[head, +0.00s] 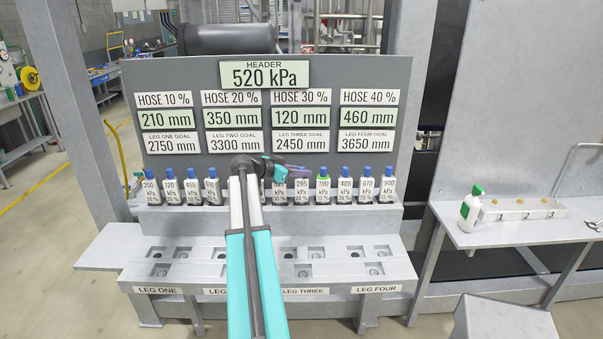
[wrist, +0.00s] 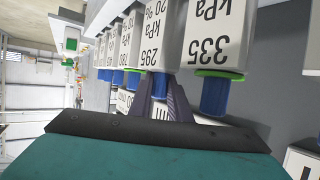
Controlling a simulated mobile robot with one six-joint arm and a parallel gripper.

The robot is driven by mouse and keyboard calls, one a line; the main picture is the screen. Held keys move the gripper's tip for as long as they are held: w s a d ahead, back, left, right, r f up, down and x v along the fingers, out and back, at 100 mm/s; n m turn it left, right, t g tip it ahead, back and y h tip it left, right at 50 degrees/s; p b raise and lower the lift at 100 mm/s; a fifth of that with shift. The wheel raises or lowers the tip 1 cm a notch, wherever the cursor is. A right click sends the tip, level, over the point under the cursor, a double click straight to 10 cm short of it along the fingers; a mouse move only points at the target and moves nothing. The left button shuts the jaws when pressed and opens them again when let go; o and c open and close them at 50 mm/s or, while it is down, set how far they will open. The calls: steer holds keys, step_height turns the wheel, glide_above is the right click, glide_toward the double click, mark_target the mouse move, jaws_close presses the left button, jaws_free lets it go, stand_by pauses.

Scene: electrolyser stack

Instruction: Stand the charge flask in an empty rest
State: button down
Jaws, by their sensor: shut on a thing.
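A row of white flasks with blue caps stands on the grey ledge below the display board. My gripper (head: 300,172) is shut at the blue cap of the flask labelled 295 kPa (head: 302,188), which still stands in the row. In the wrist view the fingers (wrist: 164,102) are around that cap, with the 295 kPa flask (wrist: 162,40) beyond. The 335 kPa flask (wrist: 216,40), with a green ring, is beside it. My arm hides some flasks in the head view. Square openings (head: 304,273) show in the lower grey blocks.
A white bottle with a green cap (head: 470,209) stands on the right bench, beside a pale tray (head: 525,215) numbered 1 to 3 with small tan pieces. A grey block (head: 505,318) is at the lower right. The lower step before the flasks looks clear.

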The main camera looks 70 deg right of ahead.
steer(key=c, duration=1.9)
jaws_free()
steer(key=shift+r, duration=0.15)
steer(key=shift+w+a, duration=0.2)
steer(key=shift+a, duration=0.15)
steer(key=b+v, duration=0.3)
steer(key=v, duration=0.8)
steer(key=shift+a+b, duration=0.1)
steer(key=shift+b, duration=0.3)
steer(key=shift+r, duration=0.15)
